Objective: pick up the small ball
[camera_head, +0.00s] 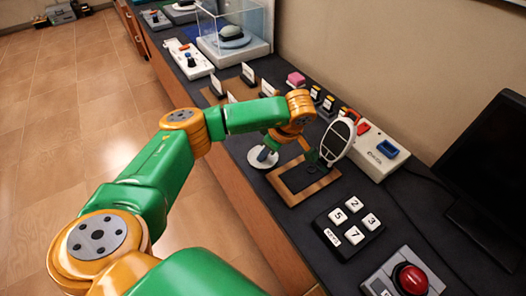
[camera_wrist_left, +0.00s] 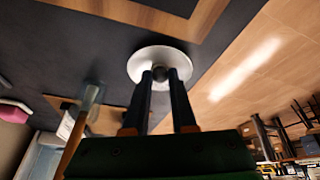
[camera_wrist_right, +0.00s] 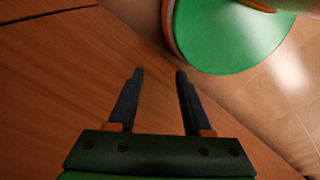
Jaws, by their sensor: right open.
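The small ball (camera_wrist_left: 160,74) is grey and sits over a white round stand (camera_wrist_left: 144,65), between the two fingertips of my left gripper (camera_wrist_left: 160,76). The fingers are drawn in close and seem to touch it on both sides; they hide its edges. I cannot tell whether it is clear of the stand. In the head view the stand (camera_head: 255,160) is near the table's front edge, with my left gripper (camera_head: 266,153) pointing down over it. My right gripper (camera_wrist_right: 159,75) is open and empty beside the wooden table front.
A wooden-framed dark plate (camera_head: 300,186) and a white hand mirror (camera_head: 338,140) stand right of the stand. A number keypad (camera_head: 348,228), a red button box (camera_head: 408,280), a white switch box (camera_head: 378,153) and a monitor (camera_head: 490,165) are nearby. A glass case (camera_head: 232,35) stands farther back.

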